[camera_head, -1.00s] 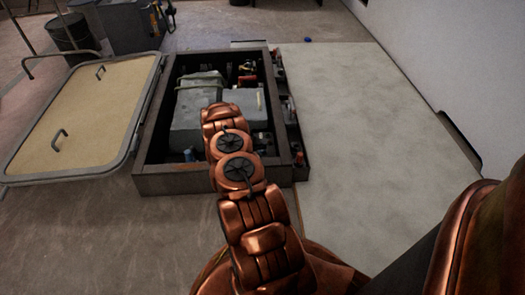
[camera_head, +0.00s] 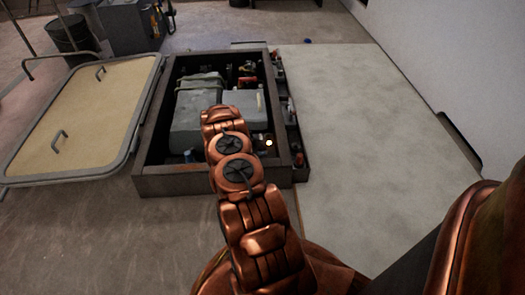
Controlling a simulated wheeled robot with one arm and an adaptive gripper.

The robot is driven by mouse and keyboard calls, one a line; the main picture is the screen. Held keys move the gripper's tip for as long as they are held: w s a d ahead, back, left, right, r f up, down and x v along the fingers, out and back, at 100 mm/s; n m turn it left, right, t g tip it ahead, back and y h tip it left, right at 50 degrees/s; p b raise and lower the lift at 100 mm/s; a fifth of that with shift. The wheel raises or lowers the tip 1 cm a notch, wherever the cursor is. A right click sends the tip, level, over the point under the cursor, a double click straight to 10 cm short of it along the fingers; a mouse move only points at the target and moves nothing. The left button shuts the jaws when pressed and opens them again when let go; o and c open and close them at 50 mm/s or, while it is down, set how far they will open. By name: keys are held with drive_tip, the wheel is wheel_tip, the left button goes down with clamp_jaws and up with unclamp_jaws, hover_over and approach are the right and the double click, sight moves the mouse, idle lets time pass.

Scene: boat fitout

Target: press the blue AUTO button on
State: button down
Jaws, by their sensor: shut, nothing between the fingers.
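I cannot make out a blue AUTO button or any lettering. A dark-framed open hatch box (camera_head: 215,180) lies on the floor in the middle, with grey machinery (camera_head: 243,106) inside. A small bright, whitish light (camera_head: 268,143) glows inside the box, near its right front corner. A small bluish part (camera_head: 189,156) is at the box's front left. My copper arm reaches over the front edge into the box, and its links cover part of the contents. My gripper is hidden beyond the arm's far end, so its contact with anything cannot be seen.
The hatch lid (camera_head: 85,115) lies open to the left, with a metal rim and handles. A narrow tray (camera_head: 292,130) with small parts runs along the box's right side. A pale floor panel (camera_head: 360,130) to the right is clear. A white wall (camera_head: 450,60) bounds the right.

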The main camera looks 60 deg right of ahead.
drive_tip(key=shift+f, duration=0.2)
idle(0.4)
drive_tip(key=shift+a+f+b, duration=0.1)
drive_tip(key=shift+f+b, duration=0.2)
drive_tip(key=shift+f, duration=0.1)
drive_tip(key=shift+s+a+r, duration=0.1)
drive_tip(key=shift+r, duration=0.25)
idle(0.3)
drive_tip(key=shift+r+p, duration=0.95)
drive_tip(key=shift+r, duration=2.15)
